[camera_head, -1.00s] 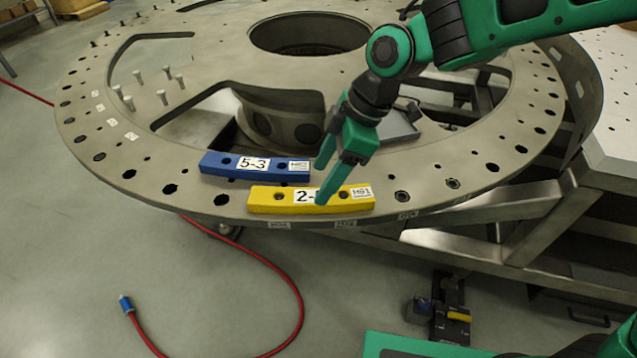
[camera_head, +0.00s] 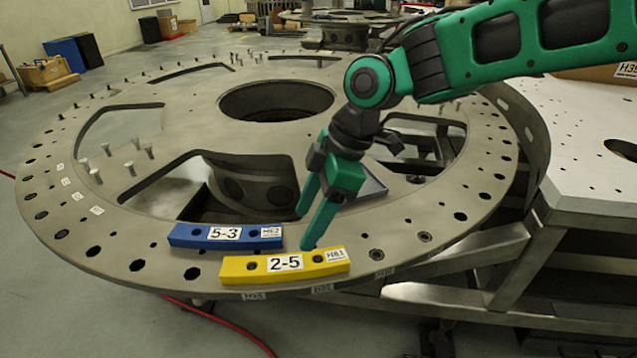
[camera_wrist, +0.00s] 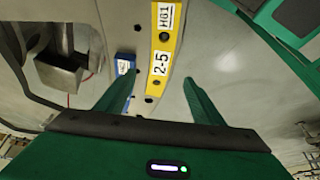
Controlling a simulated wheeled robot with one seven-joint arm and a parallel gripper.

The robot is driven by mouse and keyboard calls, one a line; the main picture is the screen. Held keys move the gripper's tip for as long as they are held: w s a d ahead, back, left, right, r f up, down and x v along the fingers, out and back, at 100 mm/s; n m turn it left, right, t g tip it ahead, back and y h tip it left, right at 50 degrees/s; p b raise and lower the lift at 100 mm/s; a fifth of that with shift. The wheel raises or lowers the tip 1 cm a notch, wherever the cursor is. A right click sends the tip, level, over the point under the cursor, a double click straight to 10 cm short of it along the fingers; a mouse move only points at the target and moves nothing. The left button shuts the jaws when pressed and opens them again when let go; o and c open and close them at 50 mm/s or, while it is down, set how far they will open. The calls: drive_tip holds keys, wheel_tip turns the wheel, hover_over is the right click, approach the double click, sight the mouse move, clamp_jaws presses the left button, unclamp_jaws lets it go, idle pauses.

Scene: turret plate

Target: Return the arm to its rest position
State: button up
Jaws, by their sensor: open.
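My green gripper (camera_head: 304,230) is open and empty above the turret plate, with its fingers pointing down near the yellow bar. The yellow bar (camera_head: 240,272), labelled 2-5 and H61, lies near the plate's front rim. The blue bar (camera_head: 190,236), labelled 5-3 and H62, lies just behind it and to the left. In the wrist view the two fingers (camera_wrist: 158,92) are spread apart. The yellow bar (camera_wrist: 167,48) shows beyond and between the fingertips, and part of the blue bar (camera_wrist: 125,62) shows beside it.
The round metal turret plate (camera_head: 120,235) has a large central hole, cutouts and upright pins (camera_head: 135,145). A pale perforated table (camera_head: 580,170) stands at the right. A red hose (camera_head: 225,325) lies on the floor at the front.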

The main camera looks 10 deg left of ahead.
drive_tip(key=w+d+m+t+h, duration=0.25)
drive_tip(key=d+m, duration=0.95)
drive_tip(key=d, duration=1.4)
drive_tip(key=s+d+f+m+g+h, duration=0.1)
drive_tip(key=s+d+f+m, duration=0.2)
drive_tip(key=s+d+m, duration=1.2)
drive_tip(key=s+d, duration=0.2)
drive_tip(key=d, duration=0.4)
drive_tip(key=shift+s+f, duration=0.15)
drive_tip(key=shift+f, duration=0.05)
drive_tip(key=shift+d+g+h, duration=0.1)
drive_tip(key=shift+g+h, duration=0.15)
